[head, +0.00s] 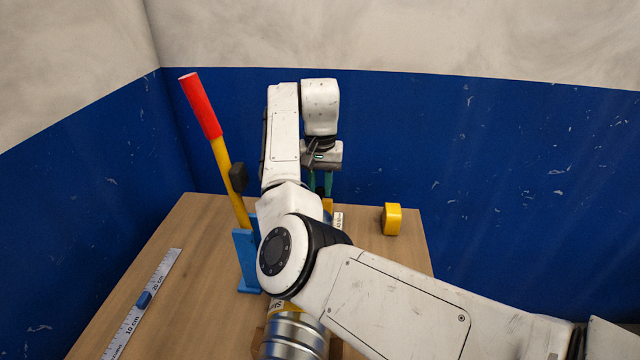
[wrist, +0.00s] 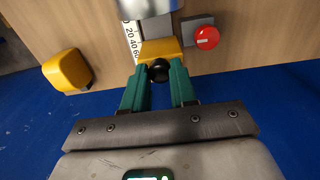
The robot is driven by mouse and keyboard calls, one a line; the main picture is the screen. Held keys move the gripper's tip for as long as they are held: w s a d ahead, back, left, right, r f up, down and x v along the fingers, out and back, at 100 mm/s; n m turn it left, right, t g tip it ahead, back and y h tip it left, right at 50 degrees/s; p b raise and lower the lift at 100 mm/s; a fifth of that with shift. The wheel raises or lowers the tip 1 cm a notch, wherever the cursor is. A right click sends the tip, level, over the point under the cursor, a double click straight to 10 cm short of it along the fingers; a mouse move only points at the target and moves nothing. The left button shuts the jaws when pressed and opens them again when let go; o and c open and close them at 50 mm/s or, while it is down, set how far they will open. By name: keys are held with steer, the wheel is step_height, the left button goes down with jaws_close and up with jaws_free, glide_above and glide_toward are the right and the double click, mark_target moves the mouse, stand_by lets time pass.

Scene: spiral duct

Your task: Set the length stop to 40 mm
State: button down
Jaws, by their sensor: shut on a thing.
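The length stop is a yellow block (wrist: 160,50) with a black knob (wrist: 158,73), beside a white scale (wrist: 131,38) marked 20, 40, 60. My gripper (wrist: 158,78) has its two green fingers on either side of the knob and is shut on it. The scale runs along the left of the block in the wrist view; the block covers part of it, so the exact reading cannot be told. In the head view my gripper (head: 320,184) points down at the far end of the bench, and the yellow stop (head: 327,204) is partly hidden by my arm.
A blue stand (head: 245,262) holds a yellow lever with a red grip (head: 200,105). A ruler (head: 142,305) with a blue slider lies left. A metal duct (head: 293,338) is at the front. A yellow object (head: 391,219) stands right. A red button (wrist: 207,37) is near the stop.

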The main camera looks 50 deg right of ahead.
steer(key=c, duration=0.9)
jaws_free()
steer(key=shift+s+a, duration=0.1)
steer(key=shift+a, duration=0.05)
steer(key=shift+r, duration=0.1)
step_height(320, 180, up, 11)
steer(key=shift+f, duration=0.15)
